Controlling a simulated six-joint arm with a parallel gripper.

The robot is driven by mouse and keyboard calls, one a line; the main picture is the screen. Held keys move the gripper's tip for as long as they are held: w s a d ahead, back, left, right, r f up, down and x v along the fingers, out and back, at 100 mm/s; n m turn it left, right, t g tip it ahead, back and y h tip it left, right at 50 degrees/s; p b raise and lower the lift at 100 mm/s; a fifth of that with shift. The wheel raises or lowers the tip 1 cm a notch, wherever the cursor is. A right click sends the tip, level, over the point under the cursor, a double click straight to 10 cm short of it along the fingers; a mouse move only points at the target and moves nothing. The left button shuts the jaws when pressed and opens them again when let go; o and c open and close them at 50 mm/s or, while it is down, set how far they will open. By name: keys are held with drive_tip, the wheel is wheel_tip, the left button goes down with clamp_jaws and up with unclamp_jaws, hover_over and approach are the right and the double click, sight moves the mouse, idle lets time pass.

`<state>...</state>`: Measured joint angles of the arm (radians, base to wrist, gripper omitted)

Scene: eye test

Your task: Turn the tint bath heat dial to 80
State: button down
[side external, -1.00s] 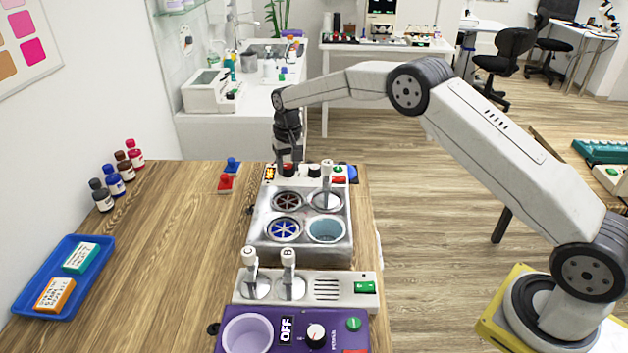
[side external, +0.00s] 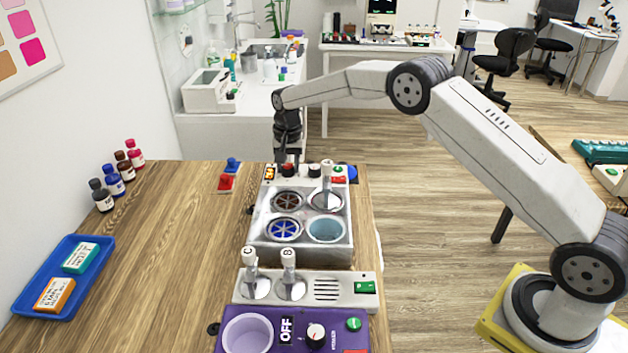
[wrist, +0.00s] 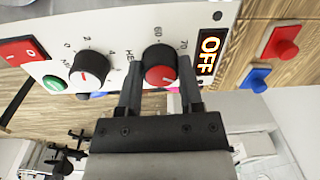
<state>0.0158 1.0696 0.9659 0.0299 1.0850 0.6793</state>
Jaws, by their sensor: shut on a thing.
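The tint bath heat dial (wrist: 160,58) is a black knob with a red face on the bath's white panel in the wrist view. The marks 60 and 70 show beside it; its other marks are hidden, and I cannot read its setting. My gripper (wrist: 159,70) is shut on the dial, one finger on each side. In the side external view my gripper (side external: 288,160) reaches down to the panel at the back of the tint bath (side external: 258,235), largely covering the dial (side external: 289,170). The display (wrist: 209,54) beside the dial reads OFF.
A second black dial (wrist: 89,68), a green button (wrist: 54,83) and a red rocker switch (wrist: 24,51) share the panel. Red (side external: 225,183) and blue (side external: 233,163) pieces lie left of it. A spindle (side external: 326,180) stands close by.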

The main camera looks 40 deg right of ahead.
sight(331, 165)
drive_tip(key=shift+c, duration=1.2)
unclamp_jaws()
drive_tip(key=shift+r, duration=0.15)
drive_tip(key=shift+d+r, duration=0.1)
drive_tip(key=shift+r, duration=3.7)
drive_tip(key=shift+s, duration=0.15)
drive_tip(key=shift+s+r, duration=0.15)
drive_tip(key=shift+s, duration=0.25)
drive_tip(key=s+n, duration=0.1)
drive_tip(key=s, duration=0.3)
drive_tip(key=s+n+t, duration=0.1)
drive_tip(key=s+n, duration=0.1)
drive_tip(key=s, duration=0.3)
drive_tip(key=s+n, duration=0.1)
drive_tip(key=s, duration=0.4)
drive_tip(key=shift+s+a+n, duration=0.1)
drive_tip(key=shift+a+n, duration=0.15)
drive_tip(key=shift+n, duration=0.05)
drive_tip(key=s+f+n+t, duration=0.1)
drive_tip(key=s+f+n, duration=0.2)
drive_tip(key=s, duration=1.5)
drive_tip(key=shift+n, duration=0.3)
